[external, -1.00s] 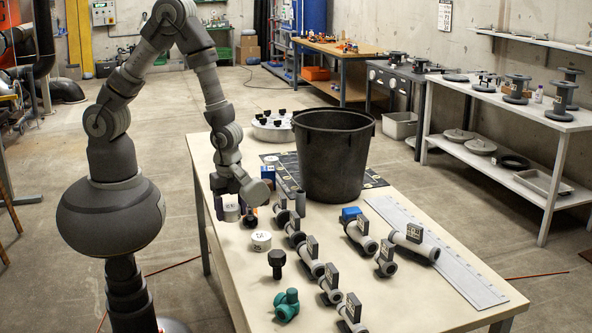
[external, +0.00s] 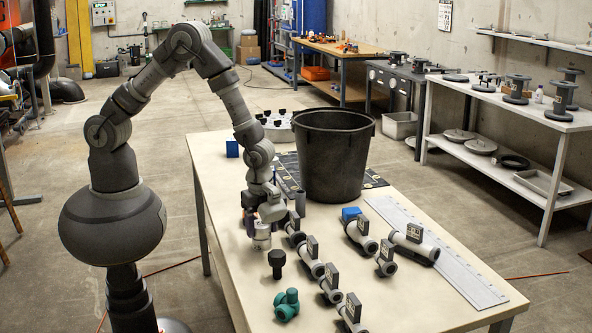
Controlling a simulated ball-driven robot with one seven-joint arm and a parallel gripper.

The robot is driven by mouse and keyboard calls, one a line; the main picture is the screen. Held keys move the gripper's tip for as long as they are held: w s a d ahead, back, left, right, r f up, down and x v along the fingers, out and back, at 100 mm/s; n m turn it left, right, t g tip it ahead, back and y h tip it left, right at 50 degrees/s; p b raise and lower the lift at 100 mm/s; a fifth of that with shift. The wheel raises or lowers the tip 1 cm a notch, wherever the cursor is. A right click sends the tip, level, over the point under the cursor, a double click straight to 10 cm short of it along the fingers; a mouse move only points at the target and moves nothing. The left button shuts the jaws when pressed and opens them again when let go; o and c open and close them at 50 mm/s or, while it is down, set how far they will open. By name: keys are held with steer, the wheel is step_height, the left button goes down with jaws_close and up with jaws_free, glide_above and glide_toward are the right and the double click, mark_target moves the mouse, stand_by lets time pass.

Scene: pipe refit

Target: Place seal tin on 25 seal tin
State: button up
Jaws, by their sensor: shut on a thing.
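My gripper (external: 262,226) is pointed down over the near left part of the table (external: 352,294). It is shut on a white seal tin (external: 262,231), which is partly hidden by the fingers. The 25 seal tin (external: 261,244), a short white cylinder, stands on the table directly under the held tin. The two tins look lined up. I cannot tell whether they touch or a thin gap is left.
A dark plunger-shaped part (external: 277,263) and a green pipe fitting (external: 287,304) stand in front. Several grey tagged pipe fittings (external: 311,265) lie to the right. A large black bin (external: 334,160) stands behind. A blue block (external: 232,148) sits at the far left.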

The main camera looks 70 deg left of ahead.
mark_target(261, 224)
steer(key=o, duration=1.1)
steer(key=shift+f, duration=0.1)
step_height(261, 224, up, 12)
steer(key=p, duration=0.4)
steer(key=w+a+r+n+t+h, duration=0.1)
steer(key=w+a+r+n+t, duration=0.2)
steer(key=r, duration=0.6)
steer(key=w+a+r+n+t, duration=0.2)
steer(key=w+r, duration=0.3)
steer(key=r, duration=0.4)
steer(key=w+a+r+n+t+h, duration=0.1)
steer(key=w+a+r+n+t, duration=0.2)
steer(key=r, duration=0.6)
steer(key=s+a+r+n+t, duration=0.2)
steer(key=s+a+r, duration=0.1)
steer(key=r, duration=0.9)
steer(key=s+a+r+n+t+y, duration=0.1)
steer(key=s+a+r+n+t, duration=0.2)
steer(key=r, duration=0.9)
steer(key=s+a+r+n+t+y, duration=0.1)
steer(key=s+a+r+n+t, duration=0.1)
steer(key=a+r, duration=0.6)
steer(key=shift+s+a+r+n, duration=0.1)
steer(key=shift+s+r+n, duration=0.15)
steer(key=shift+r, duration=0.8)
steer(key=shift+s+a+r+n, duration=0.15)
steer(key=shift+s+r, duration=0.15)
steer(key=shift+r, duration=0.7)
steer(key=shift+d+f, duration=0.1)
steer(key=shift+f, duration=0.05)
